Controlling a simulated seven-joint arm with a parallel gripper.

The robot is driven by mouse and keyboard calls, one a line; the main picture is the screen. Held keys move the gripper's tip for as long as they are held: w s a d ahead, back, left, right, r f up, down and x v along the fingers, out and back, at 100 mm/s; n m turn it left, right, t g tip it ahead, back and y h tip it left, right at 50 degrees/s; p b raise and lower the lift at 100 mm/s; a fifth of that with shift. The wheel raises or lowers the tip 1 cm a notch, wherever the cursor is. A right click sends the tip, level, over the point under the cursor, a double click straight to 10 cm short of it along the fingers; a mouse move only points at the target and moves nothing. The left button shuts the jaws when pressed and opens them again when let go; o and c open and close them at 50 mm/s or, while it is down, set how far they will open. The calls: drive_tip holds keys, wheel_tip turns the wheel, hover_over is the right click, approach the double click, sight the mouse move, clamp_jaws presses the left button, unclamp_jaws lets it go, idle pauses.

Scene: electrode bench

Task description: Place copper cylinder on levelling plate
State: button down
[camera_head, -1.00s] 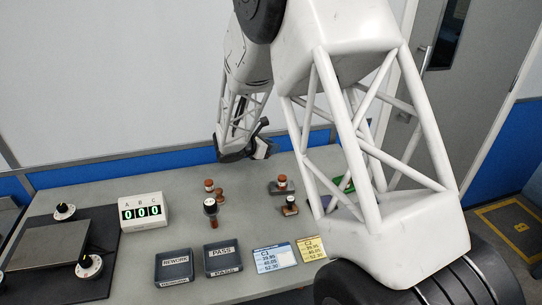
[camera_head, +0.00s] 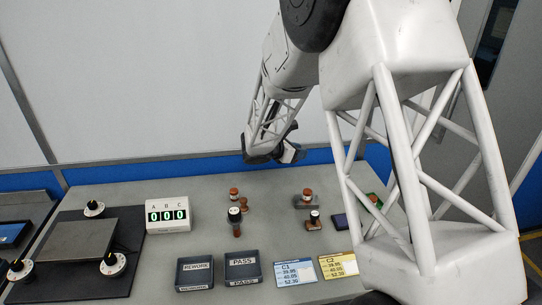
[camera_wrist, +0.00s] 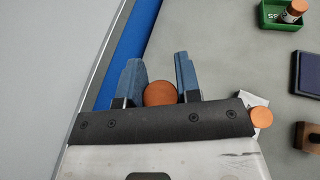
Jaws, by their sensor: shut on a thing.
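My gripper (camera_head: 288,154) hangs above the back of the bench, near the blue wall band. In the wrist view its two blue fingers (camera_wrist: 160,78) are closed around a copper cylinder (camera_wrist: 160,93), whose round end shows between them. The held cylinder cannot be made out in the head view. The levelling plate (camera_head: 75,250) is a bare grey square on a dark mat (camera_head: 126,240) at the far left, with white dials (camera_head: 112,263) around it. My gripper is well to the right of the plate and behind it.
Copper-topped pieces (camera_head: 234,193) stand mid-bench, and another (camera_head: 307,192) sits on a grey block. A counter box (camera_head: 167,214) reads 000. REWORK (camera_head: 195,270) and PASS (camera_head: 242,265) trays and two cards (camera_head: 297,272) lie in front. A green tray (camera_wrist: 270,17) is at right.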

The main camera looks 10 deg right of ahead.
idle(0.3)
drive_tip(key=s+a+r+n+t+y, duration=0.1)
drive_tip(key=s+a+n+t, duration=0.1)
drive_tip(key=a, duration=1.6)
drive_tip(key=s+a+r+n+t+y, duration=0.1)
drive_tip(key=s+a+n+t, duration=0.1)
drive_tip(key=a, duration=1.6)
drive_tip(key=s+a+n+t+y, duration=0.1)
drive_tip(key=s+a, duration=0.6)
drive_tip(key=a, duration=0.3)
drive_tip(key=s+a+r+n+y, duration=0.1)
drive_tip(key=s+a, duration=0.5)
drive_tip(key=a, duration=0.4)
drive_tip(key=s+a+r+n+t+y, duration=0.1)
drive_tip(key=s+a, duration=0.6)
drive_tip(key=a, duration=0.4)
drive_tip(key=shift+s+r+n+t+y, duration=0.25)
drive_tip(key=shift+s+n+t+y, duration=0.05)
drive_tip(key=shift+a+f, duration=0.1)
drive_tip(key=shift+f, duration=1.9)
